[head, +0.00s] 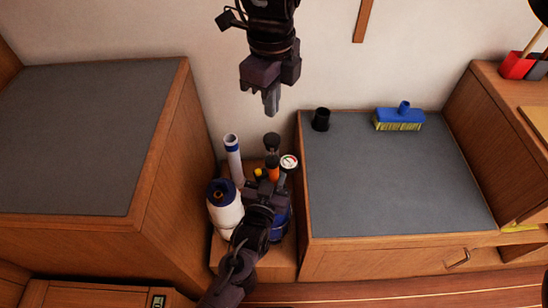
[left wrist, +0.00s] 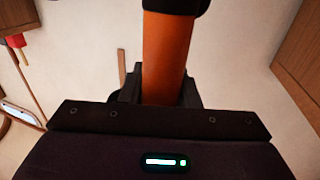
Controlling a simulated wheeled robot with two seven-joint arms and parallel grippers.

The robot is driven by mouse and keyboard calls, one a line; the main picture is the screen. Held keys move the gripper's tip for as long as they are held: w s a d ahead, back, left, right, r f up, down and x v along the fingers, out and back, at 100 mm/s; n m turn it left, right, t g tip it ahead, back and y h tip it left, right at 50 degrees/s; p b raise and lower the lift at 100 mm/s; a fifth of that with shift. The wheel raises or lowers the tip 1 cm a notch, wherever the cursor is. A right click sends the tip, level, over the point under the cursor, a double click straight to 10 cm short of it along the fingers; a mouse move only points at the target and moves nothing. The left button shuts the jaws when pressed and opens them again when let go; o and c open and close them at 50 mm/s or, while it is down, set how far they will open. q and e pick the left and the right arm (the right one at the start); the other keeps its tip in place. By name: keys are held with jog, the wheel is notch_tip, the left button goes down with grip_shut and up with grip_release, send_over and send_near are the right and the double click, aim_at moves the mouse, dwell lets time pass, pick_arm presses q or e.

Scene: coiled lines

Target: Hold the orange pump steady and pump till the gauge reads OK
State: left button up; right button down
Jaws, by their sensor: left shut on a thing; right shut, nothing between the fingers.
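The orange pump (head: 272,162) stands upright in the low gap between the two cabinets, its black top (head: 271,142) showing. My left gripper (head: 267,185) is shut around the pump's body and hides its lower part. In the left wrist view the orange barrel (left wrist: 167,55) stands between the fingers with a black part above. A round white-faced gauge (head: 289,162) is just right of the pump; its reading is too small to tell. My right gripper (head: 271,101) is shut and empty, pointing down above the pump's top, apart from it.
A white bottle with a blue top (head: 226,212) and a white tube with a blue band (head: 233,155) stand left of the pump. A black cup (head: 321,119) and a blue brush (head: 399,118) are on the right grey counter (head: 400,180). The left counter (head: 75,135) is clear.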

pick_arm(q)
jog(key=o, duration=1.2)
jog(key=shift+c, duration=0.2)
jog(key=shift+s, duration=0.1)
